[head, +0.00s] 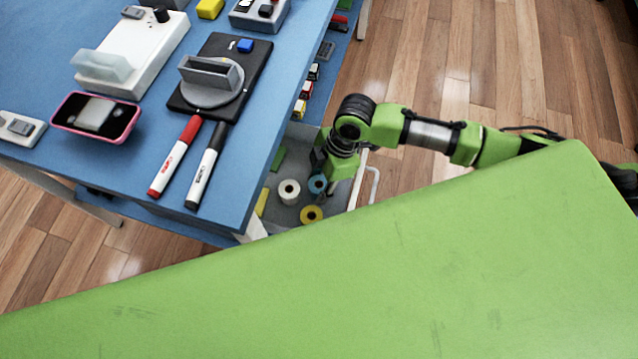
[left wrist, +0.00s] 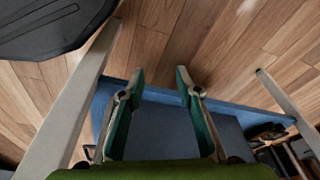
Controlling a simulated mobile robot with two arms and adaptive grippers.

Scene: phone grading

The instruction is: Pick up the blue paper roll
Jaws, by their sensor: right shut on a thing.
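The blue paper roll (head: 316,184) is in a grey bin below the blue table, at the bin's right side in the head view. My right gripper (head: 331,180) reaches down into the bin and is shut on the blue roll. The arm and fingers hide part of the grip, and I cannot tell whether the roll is clear of the bin floor. My left gripper (left wrist: 161,80) is open and empty in the left wrist view, with its two fingers wide apart.
A white handle (head: 374,184) stands right of the gripper. Wooden floor lies beyond.

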